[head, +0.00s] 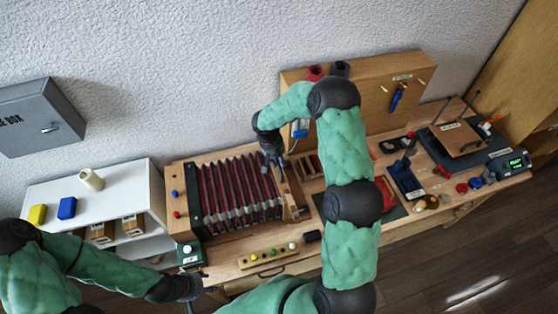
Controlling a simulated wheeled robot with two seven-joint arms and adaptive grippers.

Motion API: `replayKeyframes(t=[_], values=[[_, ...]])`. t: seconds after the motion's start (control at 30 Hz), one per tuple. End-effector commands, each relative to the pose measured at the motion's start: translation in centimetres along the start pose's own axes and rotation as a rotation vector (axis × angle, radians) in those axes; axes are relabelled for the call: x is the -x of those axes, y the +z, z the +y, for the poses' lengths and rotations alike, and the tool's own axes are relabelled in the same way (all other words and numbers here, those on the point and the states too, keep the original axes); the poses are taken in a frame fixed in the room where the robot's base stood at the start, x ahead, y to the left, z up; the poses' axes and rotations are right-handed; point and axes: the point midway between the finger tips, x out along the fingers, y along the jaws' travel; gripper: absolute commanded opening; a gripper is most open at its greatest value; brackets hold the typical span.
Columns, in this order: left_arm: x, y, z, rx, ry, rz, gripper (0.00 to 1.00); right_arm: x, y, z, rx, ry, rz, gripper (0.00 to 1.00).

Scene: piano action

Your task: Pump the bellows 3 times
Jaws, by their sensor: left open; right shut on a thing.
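The bellows (238,192) lie on the workbench, their dark red and black pleats spread out between a wooden end block (181,205) at left and a wooden end board (291,197) at right. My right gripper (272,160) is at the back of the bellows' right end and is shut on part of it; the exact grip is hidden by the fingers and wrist. My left gripper (206,289) is open and empty at the bench's front left corner, below the small green box (190,253) with a white button.
A wooden strip with coloured knobs (268,256) lies in front of the bellows. A white shelf (125,190) with yellow and blue blocks stands at left. A grey wall box (40,115) hangs above it. Tools and small parts crowd the bench's right side.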

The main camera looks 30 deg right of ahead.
Motion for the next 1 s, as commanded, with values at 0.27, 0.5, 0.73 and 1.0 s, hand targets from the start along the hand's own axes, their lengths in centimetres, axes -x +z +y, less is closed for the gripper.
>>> replayKeyframes(t=[0.27,0.5,0.73,1.0], values=[[-2.7,-0.1,-1.0,0.0,0.0,0.0,0.47,0.6,-0.1,-5.4,0.006,-0.002,0.005,0.0],[-5.4,-0.2,-1.9,0.0,0.0,0.0,0.47,2.0,-0.1,-12.8,0.005,-0.004,0.006,0.0],[-6.8,-0.2,-2.4,0.0,0.0,0.0,0.47,3.5,-0.1,-18.9,0.005,-0.005,0.005,0.0],[-7.5,-0.3,-2.7,0.0,0.0,0.0,0.47,4.4,-0.1,-22.8,0.002,-0.004,0.004,0.0]])
